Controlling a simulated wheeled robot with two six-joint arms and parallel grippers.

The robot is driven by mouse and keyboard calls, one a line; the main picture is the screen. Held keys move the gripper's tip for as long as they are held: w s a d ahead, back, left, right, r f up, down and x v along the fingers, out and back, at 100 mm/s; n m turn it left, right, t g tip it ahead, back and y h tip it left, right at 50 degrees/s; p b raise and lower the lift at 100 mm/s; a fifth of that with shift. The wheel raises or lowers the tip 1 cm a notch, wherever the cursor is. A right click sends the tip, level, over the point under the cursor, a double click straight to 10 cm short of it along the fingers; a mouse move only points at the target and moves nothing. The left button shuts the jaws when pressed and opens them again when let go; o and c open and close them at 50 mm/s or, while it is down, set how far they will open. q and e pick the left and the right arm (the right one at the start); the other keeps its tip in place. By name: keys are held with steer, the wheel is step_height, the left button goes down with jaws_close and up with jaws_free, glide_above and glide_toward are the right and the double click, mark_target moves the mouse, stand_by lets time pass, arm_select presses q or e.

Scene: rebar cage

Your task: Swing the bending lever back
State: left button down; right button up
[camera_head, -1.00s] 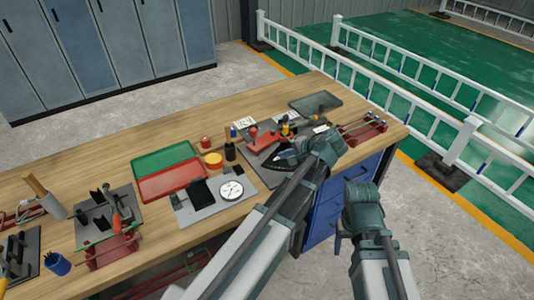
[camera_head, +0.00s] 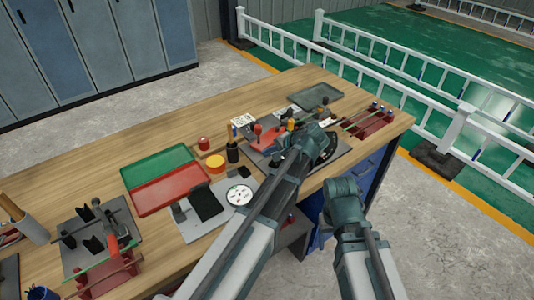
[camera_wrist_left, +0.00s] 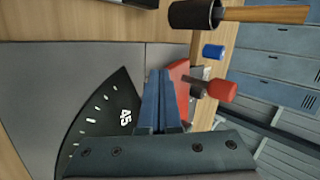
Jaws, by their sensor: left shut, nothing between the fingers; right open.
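The bender sits on a grey plate at the bench's right part. Its red part (camera_head: 265,137) shows left of my left gripper (camera_head: 312,143), whose fingers are hidden in the head view. In the left wrist view, the shut, empty fingers (camera_wrist_left: 160,100) point at the red part (camera_wrist_left: 180,80). A short dark rod with a red knob (camera_wrist_left: 220,90) lies just right of them. I cannot tell whether the fingers touch it. A black angle dial (camera_wrist_left: 108,118) marked 45 lies to their left. My right gripper (camera_head: 342,190) hangs off the bench front; its fingers are hidden.
Green (camera_head: 155,163) and red (camera_head: 170,190) trays and a round gauge (camera_head: 239,195) stand left of the bender. A mallet (camera_wrist_left: 195,14) is near it in the wrist view. A red rack with rods (camera_head: 372,122) stands at the right end. White railings (camera_head: 390,85) run behind.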

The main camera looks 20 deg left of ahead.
mark_target(256, 147)
stand_by(0.3)
arm_select(q)
steer(key=shift+a, duration=0.25)
steer(key=a, duration=0.1)
steer(key=w+a+m, duration=0.1)
steer(key=a+t, duration=0.1)
steer(key=shift+w+a+m+h, duration=0.25)
steer(key=shift+w+m+h, duration=0.05)
steer(key=shift+w, duration=0.1)
steer(key=shift+r, duration=0.1)
steer(key=shift+s, duration=0.1)
